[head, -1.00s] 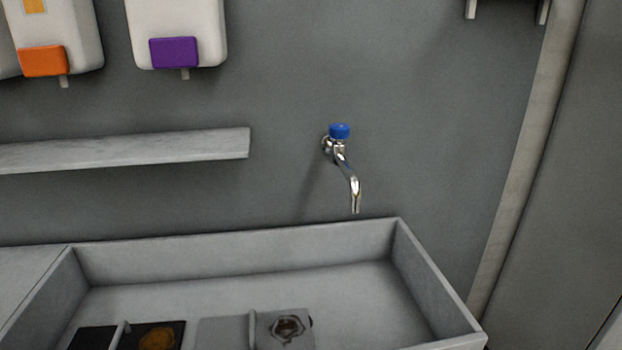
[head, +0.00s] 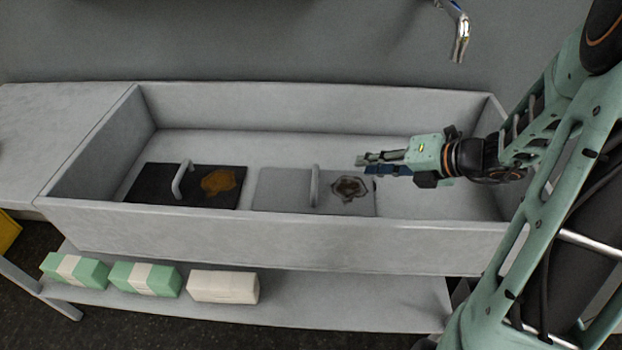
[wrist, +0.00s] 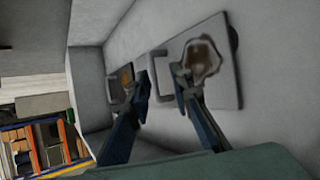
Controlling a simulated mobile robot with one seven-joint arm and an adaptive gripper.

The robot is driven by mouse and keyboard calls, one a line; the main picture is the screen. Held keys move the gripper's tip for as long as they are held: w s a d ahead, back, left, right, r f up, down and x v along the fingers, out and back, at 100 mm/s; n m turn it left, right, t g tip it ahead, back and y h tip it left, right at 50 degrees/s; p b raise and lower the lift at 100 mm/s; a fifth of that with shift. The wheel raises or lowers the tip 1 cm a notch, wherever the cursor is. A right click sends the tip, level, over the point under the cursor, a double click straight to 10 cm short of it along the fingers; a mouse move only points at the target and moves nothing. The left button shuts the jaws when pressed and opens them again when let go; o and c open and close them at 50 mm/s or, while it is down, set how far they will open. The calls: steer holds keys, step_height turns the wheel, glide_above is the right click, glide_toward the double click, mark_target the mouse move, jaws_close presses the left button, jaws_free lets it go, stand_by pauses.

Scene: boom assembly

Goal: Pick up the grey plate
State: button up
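The grey plate (head: 282,190) lies in the sink, with an upright light handle (head: 314,185) across its middle and a brown-grey stain on its right part. In the wrist view the grey plate (wrist: 222,92) is ahead of the fingers, its handle (wrist: 157,77) showing between the two fingertips. My gripper (head: 362,164) reaches in from the right, over the stained right part of the plate and right of the handle. In the wrist view the fingers of my gripper (wrist: 161,80) stand apart with nothing held. The handle appears untouched.
A black plate (head: 150,183) with a handle and an orange-brown stain lies left in the sink (head: 270,222). A tap (head: 459,40) hangs above the back wall. Green-and-white packs (head: 145,279) and a white pack (head: 223,287) sit on the shelf below.

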steer(key=m+y, duration=0.1)
glide_toward(317, 177)
steer(key=shift+w+g, duration=0.15)
steer(key=shift+g, duration=0.15)
steer(key=b+x, duration=0.2)
steer(key=x, duration=0.3)
steer(key=shift+a, duration=0.1)
steer(key=b+x, duration=0.2)
steer(key=x, duration=0.3)
steer(key=shift+w+a+f, duration=0.1)
steer(key=shift+a+f, duration=0.1)
steer(key=shift+f, duration=0.1)
jaws_close()
steer(key=shift+r, duration=0.2)
